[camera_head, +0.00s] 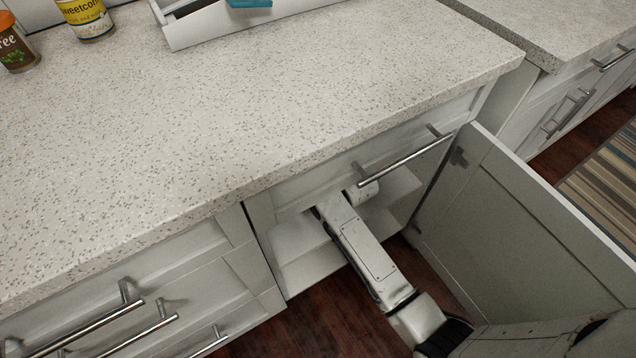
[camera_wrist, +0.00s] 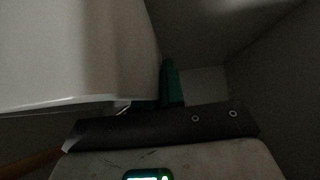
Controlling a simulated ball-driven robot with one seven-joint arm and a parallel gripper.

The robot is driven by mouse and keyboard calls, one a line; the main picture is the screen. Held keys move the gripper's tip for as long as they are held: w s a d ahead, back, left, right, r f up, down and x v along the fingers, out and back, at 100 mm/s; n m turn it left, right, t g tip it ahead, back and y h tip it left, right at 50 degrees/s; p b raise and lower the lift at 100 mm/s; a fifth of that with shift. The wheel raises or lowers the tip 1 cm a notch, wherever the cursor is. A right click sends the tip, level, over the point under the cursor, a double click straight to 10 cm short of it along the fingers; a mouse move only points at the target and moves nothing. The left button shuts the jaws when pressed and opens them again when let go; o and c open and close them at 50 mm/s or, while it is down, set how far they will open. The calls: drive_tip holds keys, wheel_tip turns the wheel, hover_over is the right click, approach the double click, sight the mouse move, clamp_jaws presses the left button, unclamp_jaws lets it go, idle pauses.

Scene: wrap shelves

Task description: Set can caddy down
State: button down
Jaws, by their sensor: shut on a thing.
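My gripper (camera_wrist: 160,100) is inside the open cabinet (camera_head: 290,245) under the counter. In the head view my arm reaches in through the doorway, and the countertop and drawer front hide the gripper. In the dark wrist view a teal finger part shows beyond the dark palm bar. A large pale body with a smooth lower edge, which looks like the can caddy (camera_wrist: 75,50), fills the upper left close to the fingers. My gripper is shut on it. The exact grip point is hidden, and I cannot tell whether the caddy touches a shelf.
The cabinet door (camera_head: 520,230) stands open to the right of my arm. A drawer handle (camera_head: 405,160) sticks out just above the arm. A white tray (camera_head: 240,22), a sweetcorn can (camera_head: 88,18) and a jar (camera_head: 15,45) stand on the counter (camera_head: 250,110).

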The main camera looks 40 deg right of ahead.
drive_tip(key=shift+s+f+b, duration=0.1)
drive_tip(key=shift+f+b, duration=0.2)
drive_tip(key=shift+f, duration=1.1)
drive_tip(key=shift+f, duration=0.15)
drive_tip(key=c, duration=1.2)
unclamp_jaws()
drive_tip(key=shift+c, duration=0.2)
drive_tip(key=shift+s+r, duration=0.2)
drive_tip(key=shift+r, duration=0.1)
drive_tip(key=p+v, duration=0.3)
drive_tip(key=v, duration=0.8)
drive_tip(key=shift+s+r+p, duration=0.15)
drive_tip(key=shift+s+p, duration=0.05)
drive_tip(key=shift+p, duration=0.2)
drive_tip(key=s+a+n+g, duration=0.1)
drive_tip(key=s+a+g, duration=0.2)
drive_tip(key=s, duration=0.7)
drive_tip(key=s+a+g+y, duration=0.1)
drive_tip(key=s+a+g, duration=0.2)
drive_tip(key=s, duration=0.7)
drive_tip(key=shift+s+n+g+y, duration=0.3)
drive_tip(key=shift+n+g, duration=0.1)
drive_tip(key=shift+g, duration=0.5)
